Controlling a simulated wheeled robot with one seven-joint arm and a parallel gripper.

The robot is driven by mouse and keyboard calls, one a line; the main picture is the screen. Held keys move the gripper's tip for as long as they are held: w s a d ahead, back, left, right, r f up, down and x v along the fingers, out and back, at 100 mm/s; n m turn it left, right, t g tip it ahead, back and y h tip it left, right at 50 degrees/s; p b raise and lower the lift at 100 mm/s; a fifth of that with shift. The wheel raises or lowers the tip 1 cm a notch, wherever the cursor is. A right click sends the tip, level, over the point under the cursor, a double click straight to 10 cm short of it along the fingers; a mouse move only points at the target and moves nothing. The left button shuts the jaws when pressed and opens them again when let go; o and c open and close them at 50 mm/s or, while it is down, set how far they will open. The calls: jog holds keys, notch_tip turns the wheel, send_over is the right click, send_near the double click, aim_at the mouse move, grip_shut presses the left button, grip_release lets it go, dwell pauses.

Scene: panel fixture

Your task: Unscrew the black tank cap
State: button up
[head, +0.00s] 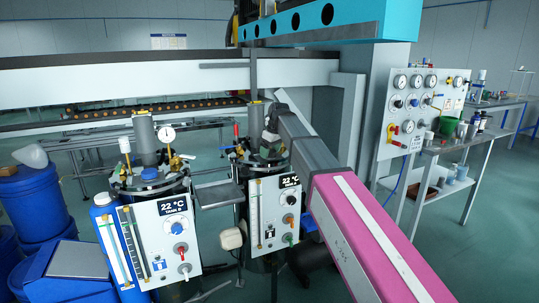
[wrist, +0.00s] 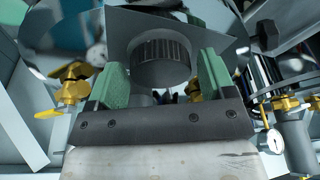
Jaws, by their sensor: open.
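The black tank cap (wrist: 162,58), round with ribbed sides, shows in the wrist view between my fingertips. My gripper (wrist: 163,72) is open, with one green-padded finger on each side of the cap. Gaps show between the pads and the cap's sides, and I see no clear contact. In the head view my gripper (head: 265,152) is over the top of the right tank (head: 275,215). The cap is hidden there behind my arm and gripper.
The left tank (head: 155,230) has a blue cap (head: 149,173) and a gauge (head: 167,134) on top. In the wrist view, yellow valves (wrist: 70,88) and a small gauge (wrist: 274,141) stand close to my fingers. A gauge panel (head: 412,110) stands to the right.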

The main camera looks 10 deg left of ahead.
jog(key=m, duration=0.5)
jog(key=shift+s+a+t+h, duration=0.1)
jog(key=shift+t+h, duration=0.3)
jog(key=shift+m+t+h, duration=0.3)
jog(key=shift+m+h, duration=0.2)
jog(key=shift+m, duration=1.9)
jog(key=c, duration=0.8)
jog(key=shift+n+y, duration=0.4)
jog(key=shift+n, duration=1.4)
jog(key=shift+n+g+y, duration=0.3)
jog(key=shift+n+g, duration=0.2)
jog(key=shift+n, duration=1.2)
